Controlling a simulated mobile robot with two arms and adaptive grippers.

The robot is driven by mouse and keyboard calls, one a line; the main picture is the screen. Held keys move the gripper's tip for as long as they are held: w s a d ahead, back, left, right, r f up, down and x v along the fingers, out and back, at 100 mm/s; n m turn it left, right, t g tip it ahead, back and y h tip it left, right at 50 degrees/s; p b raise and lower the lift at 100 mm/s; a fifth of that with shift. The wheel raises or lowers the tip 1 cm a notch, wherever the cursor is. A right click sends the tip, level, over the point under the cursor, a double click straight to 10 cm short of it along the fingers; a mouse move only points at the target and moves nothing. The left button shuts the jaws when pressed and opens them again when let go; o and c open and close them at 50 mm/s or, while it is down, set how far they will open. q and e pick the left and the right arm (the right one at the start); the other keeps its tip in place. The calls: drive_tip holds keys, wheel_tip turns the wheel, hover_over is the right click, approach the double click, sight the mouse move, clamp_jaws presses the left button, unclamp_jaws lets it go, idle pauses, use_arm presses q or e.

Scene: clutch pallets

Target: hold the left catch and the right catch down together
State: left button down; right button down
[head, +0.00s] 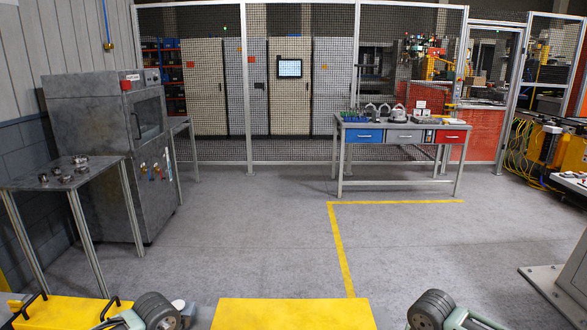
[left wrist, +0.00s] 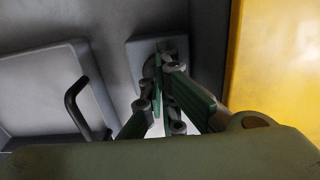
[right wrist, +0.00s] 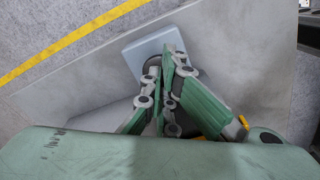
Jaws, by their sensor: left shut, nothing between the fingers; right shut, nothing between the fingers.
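The left gripper is shut and empty. In the right wrist view a pale blue-grey square plate with a dark round part, apparently the right catch (right wrist: 136,56), lies under my right gripper (right wrist: 172,55). The right gripper is shut and empty. The fingers partly hide both catches. I cannot tell whether the tips touch them or whether either catch is pressed down.
A yellow block (head: 290,314) lies between my arms at the bottom; another yellow surface (head: 62,313) with black handles is at bottom left. A black handle (left wrist: 78,103) stands left of my left gripper.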

use_arm(q)
drive_tip(key=shift+s+d+f, duration=0.1)
drive_tip(key=shift+s+f, duration=0.1)
use_arm(e)
drive_tip(key=shift+s+f, duration=0.2)
drive_tip(key=shift+f, duration=0.45)
idle(0.5)
use_arm(q)
drive_tip(key=shift+w+r, duration=0.15)
drive_tip(key=shift+r, duration=3.5)
use_arm(e)
drive_tip(key=shift+s, duration=0.1)
use_arm(q)
drive_tip(key=shift+w, duration=0.1)
use_arm(e)
drive_tip(key=shift+r, duration=0.5)
drive_tip(key=shift+w+r, duration=0.15)
drive_tip(key=shift+r, duration=1.45)
drive_tip(key=shift+w+r, duration=0.15)
drive_tip(key=shift+r, duration=1.45)
